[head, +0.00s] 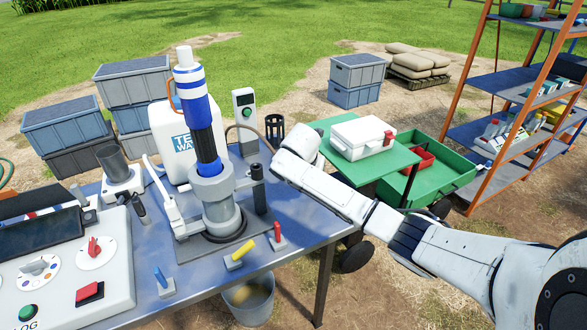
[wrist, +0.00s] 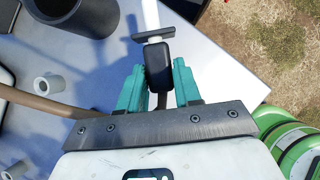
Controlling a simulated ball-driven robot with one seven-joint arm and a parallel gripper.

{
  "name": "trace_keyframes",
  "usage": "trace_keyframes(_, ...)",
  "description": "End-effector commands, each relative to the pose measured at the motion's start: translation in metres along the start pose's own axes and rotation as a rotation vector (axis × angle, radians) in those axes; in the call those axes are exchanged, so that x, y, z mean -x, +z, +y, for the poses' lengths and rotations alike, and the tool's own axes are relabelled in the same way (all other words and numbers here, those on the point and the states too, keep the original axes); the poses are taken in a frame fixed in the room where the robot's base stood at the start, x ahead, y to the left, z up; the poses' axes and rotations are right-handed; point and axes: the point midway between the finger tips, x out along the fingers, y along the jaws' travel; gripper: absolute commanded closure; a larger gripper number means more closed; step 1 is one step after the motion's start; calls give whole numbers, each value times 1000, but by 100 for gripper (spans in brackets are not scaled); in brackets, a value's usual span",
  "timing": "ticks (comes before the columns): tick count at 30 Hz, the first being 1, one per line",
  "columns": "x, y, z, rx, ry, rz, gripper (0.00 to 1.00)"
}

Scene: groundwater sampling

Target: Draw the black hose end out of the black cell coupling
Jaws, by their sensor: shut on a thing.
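In the wrist view, the teal fingers of my gripper (wrist: 159,76) are closed against both sides of a black block, seemingly the black hose end (wrist: 157,57). A dark crossbar and a white rod (wrist: 151,16) lie just beyond it. I cannot tell whether the hose end is still seated in a coupling. In the head view, the grey cell (head: 215,192) with a blue-and-white tube (head: 195,95) stands on the table. A black upright fitting (head: 258,190), perhaps the cell coupling, stands just right of it. My fingers are hidden in the head view.
The blue table (head: 300,228) carries a control panel (head: 60,265) at left. Blue and yellow-handled valves (head: 238,256) stand near its front edge. A brown hose (wrist: 35,102) runs at left in the wrist view. A green cart (head: 440,180) stands beyond my arm.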

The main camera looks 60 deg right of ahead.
Motion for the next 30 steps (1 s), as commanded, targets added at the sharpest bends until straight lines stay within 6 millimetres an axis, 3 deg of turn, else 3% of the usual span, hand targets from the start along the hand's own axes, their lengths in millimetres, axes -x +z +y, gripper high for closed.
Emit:
trace_keyframes(8, -11, -6, 0, 0, 0, -3, 91)
trace_keyframes(22, -51, -29, 0, 0, -1, -3, 91)
trace_keyframes(30, -58, -33, 0, -1, -1, -2, 91)
